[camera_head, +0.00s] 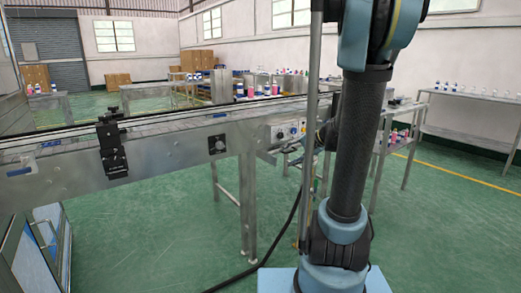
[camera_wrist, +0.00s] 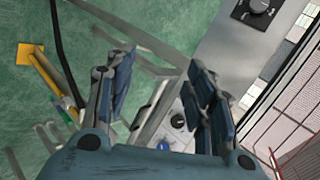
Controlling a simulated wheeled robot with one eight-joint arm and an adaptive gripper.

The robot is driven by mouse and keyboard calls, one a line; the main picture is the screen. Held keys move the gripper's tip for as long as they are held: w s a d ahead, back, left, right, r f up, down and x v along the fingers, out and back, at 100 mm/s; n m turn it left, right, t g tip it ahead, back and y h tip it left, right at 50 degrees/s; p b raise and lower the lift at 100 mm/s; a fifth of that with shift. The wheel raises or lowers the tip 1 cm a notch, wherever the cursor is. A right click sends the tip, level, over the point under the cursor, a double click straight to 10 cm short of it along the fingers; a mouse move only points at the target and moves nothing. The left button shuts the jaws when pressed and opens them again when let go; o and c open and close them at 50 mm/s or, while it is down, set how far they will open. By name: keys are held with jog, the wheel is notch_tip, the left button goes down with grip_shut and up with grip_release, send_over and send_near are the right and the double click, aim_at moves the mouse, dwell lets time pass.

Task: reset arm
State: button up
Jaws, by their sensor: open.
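My gripper (camera_wrist: 160,88) shows in the wrist view with its two blue-grey fingers spread apart. Nothing is held between them. Beyond the fingers are the green floor, metal legs and a control panel with knobs (camera_wrist: 178,121). In the head view my arm stands upright right of the middle. I cannot make out the gripper's fingers clearly there.
A metal conveyor (camera_head: 160,150) runs across the left and middle, with a black bracket (camera_head: 112,145) on its side. A bench with bottles (camera_head: 470,95) stands along the right wall. A black cable (camera_head: 285,228) hangs to the floor. Green floor at the front right is clear.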

jog(key=s+d+f+n+g+h, duration=0.1)
jog(key=s+d+f+n+h, duration=0.1)
jog(key=s, duration=0.7)
jog(key=s+d+f+n+g+h, duration=0.2)
jog(key=s+f+h, duration=0.1)
jog(key=s, duration=0.6)
jog(key=s+d+f+n+g+h, duration=0.1)
jog(key=s+d+f+n+h, duration=0.1)
jog(key=s, duration=0.8)
notch_tip(320, 180, down, 2)
jog(key=shift+d+f+n+g+h, duration=0.15)
jog(key=shift+d+n+g+h, duration=0.1)
jog(key=shift+n+g+h, duration=0.25)
jog(key=shift+w, duration=0.1)
jog(key=c, duration=0.4)
jog(key=shift+a, duration=0.15)
